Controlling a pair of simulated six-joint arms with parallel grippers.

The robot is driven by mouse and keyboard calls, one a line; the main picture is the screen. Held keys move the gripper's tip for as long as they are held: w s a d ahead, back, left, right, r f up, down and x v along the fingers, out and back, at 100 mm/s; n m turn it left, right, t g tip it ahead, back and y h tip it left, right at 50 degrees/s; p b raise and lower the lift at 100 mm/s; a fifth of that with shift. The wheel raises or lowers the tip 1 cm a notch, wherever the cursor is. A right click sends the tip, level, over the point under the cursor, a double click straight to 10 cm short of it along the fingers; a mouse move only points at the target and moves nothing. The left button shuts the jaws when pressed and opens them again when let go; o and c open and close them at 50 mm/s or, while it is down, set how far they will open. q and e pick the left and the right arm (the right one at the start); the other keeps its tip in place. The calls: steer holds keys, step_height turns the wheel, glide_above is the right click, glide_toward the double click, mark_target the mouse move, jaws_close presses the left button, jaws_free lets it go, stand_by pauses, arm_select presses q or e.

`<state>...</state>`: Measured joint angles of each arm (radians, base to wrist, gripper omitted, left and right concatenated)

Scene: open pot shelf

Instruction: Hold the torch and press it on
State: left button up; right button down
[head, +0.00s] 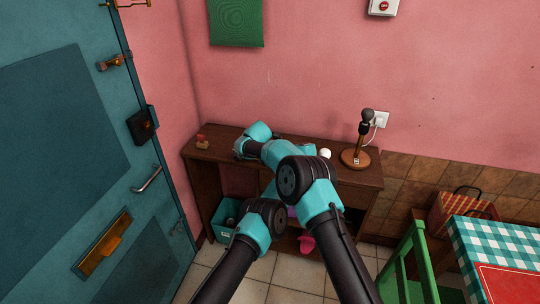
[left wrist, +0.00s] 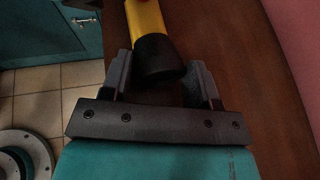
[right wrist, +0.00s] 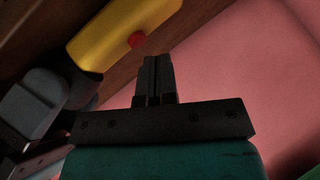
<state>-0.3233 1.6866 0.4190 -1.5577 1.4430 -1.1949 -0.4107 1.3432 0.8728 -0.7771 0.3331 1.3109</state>
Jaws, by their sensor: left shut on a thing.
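The torch (left wrist: 145,18) is yellow with a black end (left wrist: 160,58). My left gripper (left wrist: 160,75) is shut on it around the black end, over the brown wooden shelf top. In the right wrist view the yellow torch body (right wrist: 105,32) lies across the upper left, with a round red button (right wrist: 137,41) on its side. My right gripper (right wrist: 153,60) has its fingers together, empty, with the tips close to the button; a small gap shows between them in that view. In the head view my arms hide the torch and the fingertips.
The wooden shelf (head: 350,178) stands against the pink wall. A microphone-like lamp (head: 366,130) is at its right, a white ball (head: 325,153) near the middle, and a small red-topped object (head: 202,141) at its left. A teal door (head: 70,140) is at the left.

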stand_by(0.4)
steer(key=shift+f, duration=0.55)
stand_by(0.4)
steer(key=shift+r, duration=0.55)
steer(key=shift+r, duration=0.1)
steer(key=shift+r, duration=2.9)
